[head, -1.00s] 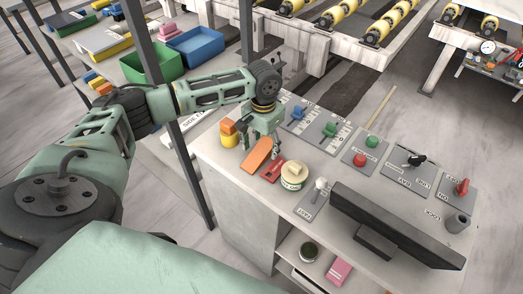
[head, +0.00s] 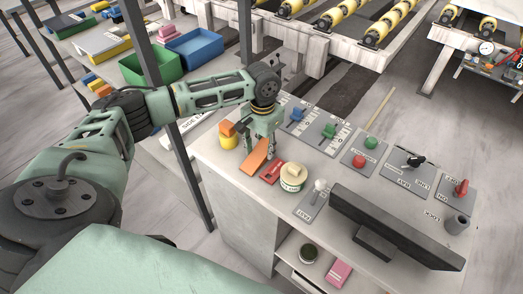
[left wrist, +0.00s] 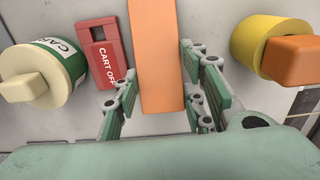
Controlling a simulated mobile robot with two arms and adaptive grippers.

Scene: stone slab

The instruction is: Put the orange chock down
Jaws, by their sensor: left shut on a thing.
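The orange chock (head: 254,158) is a flat, elongated orange piece at the left end of the pale stone slab (head: 222,162). In the left wrist view the chock (left wrist: 157,50) runs up the middle between my finger pads. My left gripper (head: 260,148) points down over the chock and is shut on it; it also shows in the left wrist view (left wrist: 160,95). My right gripper is not in view.
A red "CART OFF" block (left wrist: 100,55) and a green-and-cream canister (head: 292,178) stand on one side. A yellow cylinder (head: 229,142) with an orange block (head: 227,128) on top is on the other. Switch plates and a dark monitor (head: 395,225) take up the right.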

